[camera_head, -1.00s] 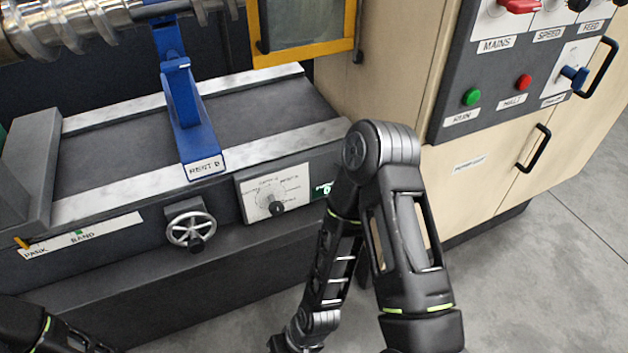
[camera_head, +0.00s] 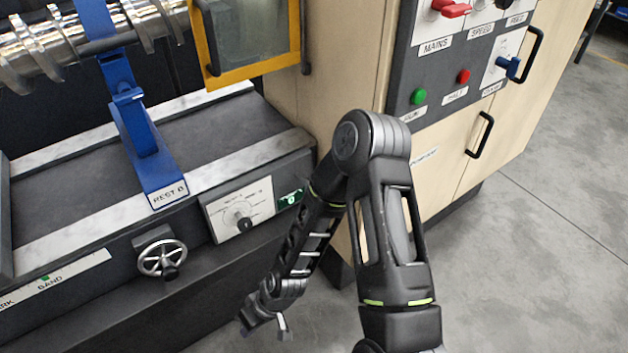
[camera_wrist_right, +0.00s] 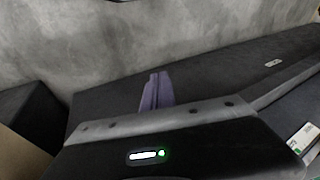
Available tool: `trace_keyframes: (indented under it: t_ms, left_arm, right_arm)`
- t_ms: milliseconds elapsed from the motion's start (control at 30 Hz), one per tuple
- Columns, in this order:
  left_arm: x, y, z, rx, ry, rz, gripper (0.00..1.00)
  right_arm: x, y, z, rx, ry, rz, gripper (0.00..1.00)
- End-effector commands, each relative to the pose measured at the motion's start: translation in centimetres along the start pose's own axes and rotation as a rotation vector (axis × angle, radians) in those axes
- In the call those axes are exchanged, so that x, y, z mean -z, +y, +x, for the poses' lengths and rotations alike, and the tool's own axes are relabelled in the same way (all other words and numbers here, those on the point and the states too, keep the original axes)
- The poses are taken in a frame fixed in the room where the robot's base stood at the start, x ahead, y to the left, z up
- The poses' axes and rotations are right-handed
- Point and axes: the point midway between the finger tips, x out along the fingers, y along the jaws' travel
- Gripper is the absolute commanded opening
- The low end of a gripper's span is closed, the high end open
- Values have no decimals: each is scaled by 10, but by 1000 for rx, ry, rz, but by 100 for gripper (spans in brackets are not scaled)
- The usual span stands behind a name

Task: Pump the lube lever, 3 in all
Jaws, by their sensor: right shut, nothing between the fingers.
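No lever that I can name for certain as the lube lever shows. A blue lever (camera_head: 509,67) sticks out of a white plate on the grey control panel; its small label is too blurred to read. My right gripper (camera_head: 266,328) hangs low in front of the machine bed, below the dial plate, apart from the panel. In the right wrist view its fingers (camera_wrist_right: 155,88) are shut together with nothing between them. My left gripper is not in view.
A handwheel (camera_head: 162,259) and a dial plate (camera_head: 240,209) sit on the bed front, below the blue rest marked REST B (camera_head: 145,150). The panel carries a green button (camera_head: 418,97), a red button (camera_head: 463,76) and a red MAINS handle (camera_head: 455,10). Grey floor (camera_head: 540,240) is clear at right.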

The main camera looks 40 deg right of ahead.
Motion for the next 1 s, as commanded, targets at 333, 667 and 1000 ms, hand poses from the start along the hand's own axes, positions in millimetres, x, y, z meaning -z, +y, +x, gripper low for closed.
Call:
trace_keyframes:
  t_ms: [333,667,1000]
  left_arm:
    - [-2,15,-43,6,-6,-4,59]
    - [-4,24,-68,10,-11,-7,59]
    - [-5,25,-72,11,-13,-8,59]
  right_arm:
    - [165,104,-153,-141,229,-463,0]
    - [229,193,-313,-369,274,-861,0]
    - [237,213,-355,-436,258,-978,0]
